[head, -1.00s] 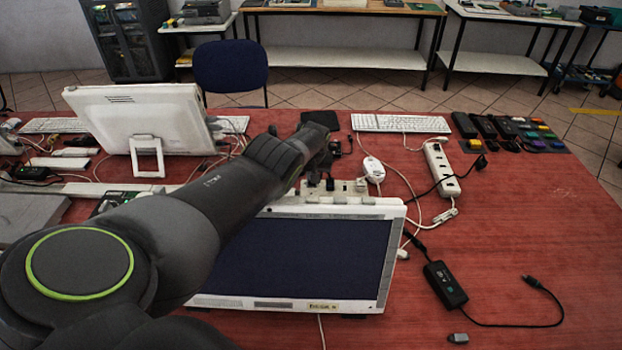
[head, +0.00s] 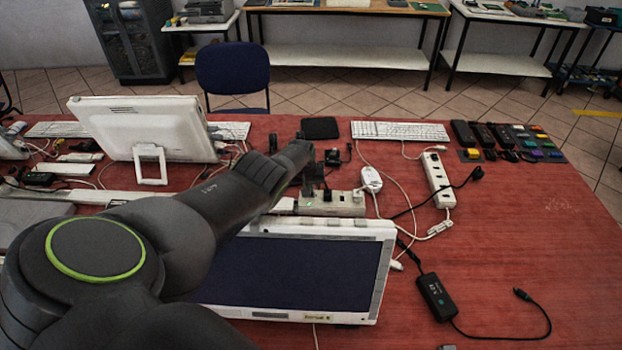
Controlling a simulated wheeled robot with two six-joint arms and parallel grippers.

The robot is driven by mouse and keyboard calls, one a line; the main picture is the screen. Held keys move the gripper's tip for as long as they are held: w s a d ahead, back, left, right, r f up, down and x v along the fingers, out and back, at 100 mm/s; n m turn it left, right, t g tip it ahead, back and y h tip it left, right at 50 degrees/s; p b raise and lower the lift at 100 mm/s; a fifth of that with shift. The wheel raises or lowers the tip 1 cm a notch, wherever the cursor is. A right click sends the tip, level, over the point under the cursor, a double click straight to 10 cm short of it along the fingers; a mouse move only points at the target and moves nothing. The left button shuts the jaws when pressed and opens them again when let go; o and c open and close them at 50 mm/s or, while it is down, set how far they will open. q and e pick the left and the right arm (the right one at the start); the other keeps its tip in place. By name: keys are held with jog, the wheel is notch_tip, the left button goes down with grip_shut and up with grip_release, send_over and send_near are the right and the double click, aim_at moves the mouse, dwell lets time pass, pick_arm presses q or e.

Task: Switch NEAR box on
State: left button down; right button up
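A pale multi-socket power box (head: 345,205) lies just behind the screen, with dark plugs in its left part and a small green spot near its left end. A second white power strip (head: 438,178) lies further right, tilted along the table. I cannot read a NEAR label on either. My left gripper (head: 313,183) is above the left end of the pale box, close to the dark plugs; contact cannot be told. Its fingers are dark and small, so open or shut cannot be told. Any switch is too small to make out. My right gripper is out of view.
A white-framed screen (head: 388,265) stands in front of the pale box. A white adapter (head: 371,179), loose cables and a keyboard (head: 400,131) lie behind and right. A black adapter (head: 437,297) lies front right. The right side of the red table (head: 545,225) is mostly bare.

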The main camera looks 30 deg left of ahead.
pick_arm(q)
jog(key=shift+s+d+f, duration=0.2)
jog(key=shift+d+f, duration=0.15)
jog(key=shift+f, duration=0.05)
jog(key=shift+w+d+b, duration=0.15)
jog(key=shift+d+b, duration=0.15)
jog(key=shift+d, duration=0.2)
jog(key=shift+r, duration=0.15)
jog(key=r+p, duration=0.5)
jog(key=shift+w+a+r, duration=0.15)
jog(key=shift+w+a, duration=0.1)
jog(key=shift+w, duration=0.1)
jog(key=p+v, duration=0.6)
jog(key=v, duration=0.3)
jog(key=shift+s+a+p, duration=0.3)
jog(key=shift+s+p, duration=0.05)
jog(key=shift+p, duration=0.05)
jog(key=shift+r, duration=0.1)
